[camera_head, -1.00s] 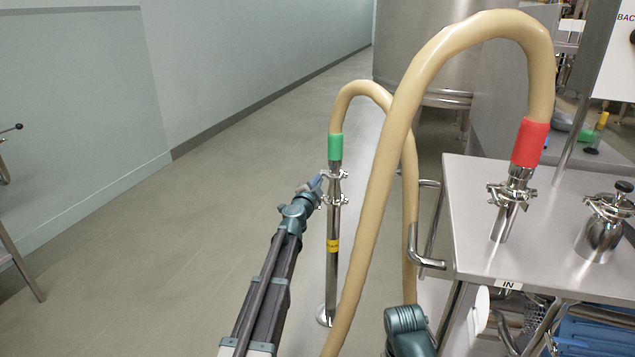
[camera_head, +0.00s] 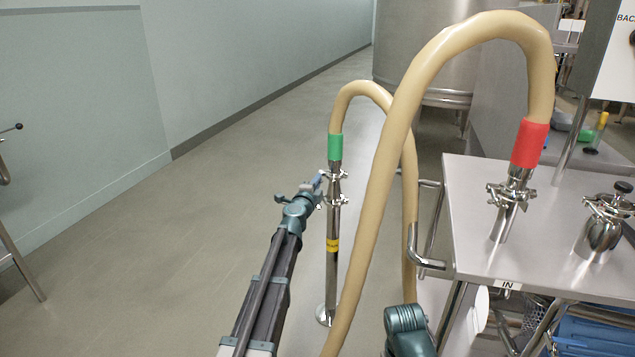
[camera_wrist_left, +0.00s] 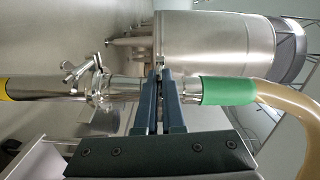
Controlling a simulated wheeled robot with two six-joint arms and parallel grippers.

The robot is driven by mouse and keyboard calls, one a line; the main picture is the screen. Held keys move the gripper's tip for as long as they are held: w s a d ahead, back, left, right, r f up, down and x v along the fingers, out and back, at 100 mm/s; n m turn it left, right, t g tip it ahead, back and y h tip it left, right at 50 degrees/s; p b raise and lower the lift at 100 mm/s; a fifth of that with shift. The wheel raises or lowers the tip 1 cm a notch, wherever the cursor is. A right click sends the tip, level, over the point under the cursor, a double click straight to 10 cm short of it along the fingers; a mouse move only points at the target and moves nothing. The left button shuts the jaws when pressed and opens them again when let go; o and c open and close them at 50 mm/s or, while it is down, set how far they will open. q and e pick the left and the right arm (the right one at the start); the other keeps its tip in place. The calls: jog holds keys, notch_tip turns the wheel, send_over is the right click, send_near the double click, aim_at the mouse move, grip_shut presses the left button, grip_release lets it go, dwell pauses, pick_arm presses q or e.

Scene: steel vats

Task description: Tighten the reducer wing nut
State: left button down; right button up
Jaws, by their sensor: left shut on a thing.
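An upright steel pipe (camera_head: 332,270) with a yellow band has two clamped joints below the green hose cuff (camera_head: 335,147). My left gripper (camera_head: 320,183) is at the upper clamp (camera_head: 337,174), just under the cuff. In the left wrist view my left gripper (camera_wrist_left: 163,105) has its fingers close together at that clamp, shut on what seems to be its wing nut, mostly hidden between them. The lower clamp (camera_wrist_left: 97,85) shows its own wing nut (camera_wrist_left: 72,72) clear of the fingers. My right gripper is out of view.
A tan hose (camera_head: 372,220) loops from the green cuff down and up to a red cuff (camera_head: 529,144) over the steel table (camera_head: 480,220). A large steel vat (camera_head: 420,50) stands behind.

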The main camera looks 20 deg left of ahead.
pick_arm(q)
jog(key=c, duration=1)
grip_release()
jog(key=shift+s, duration=0.1)
jog(key=s, duration=1.3)
jog(key=shift+s+a, duration=0.15)
jog(key=shift+s, duration=0.2)
